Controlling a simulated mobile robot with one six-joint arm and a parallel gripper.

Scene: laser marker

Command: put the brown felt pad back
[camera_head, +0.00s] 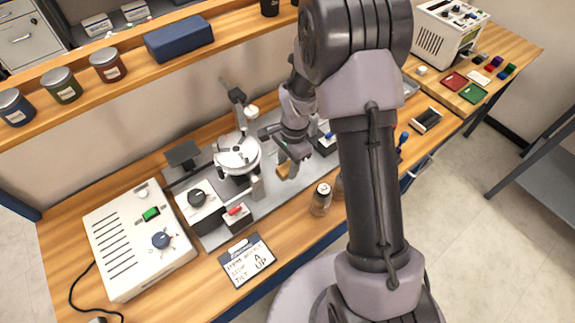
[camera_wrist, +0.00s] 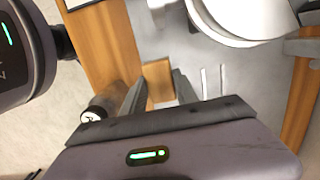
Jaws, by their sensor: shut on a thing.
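My gripper (camera_head: 290,165) is over the workbench, just right of the round metal disc of the laser marker (camera_head: 237,155). It is shut on the brown felt pad (camera_head: 283,171). In the wrist view the pad (camera_wrist: 158,80) shows as a tan block between the two fingers (camera_wrist: 160,92). The pad appears held above the grey base plate (camera_head: 222,228); the exact gap is hard to tell. The pad's far side is hidden.
A small jar (camera_head: 321,199) stands just right of the gripper, close to it. A white control box (camera_head: 140,240) and a sign card (camera_head: 247,261) lie to the left and front. A shelf with jars (camera_head: 62,86) and a blue case (camera_head: 179,38) runs behind.

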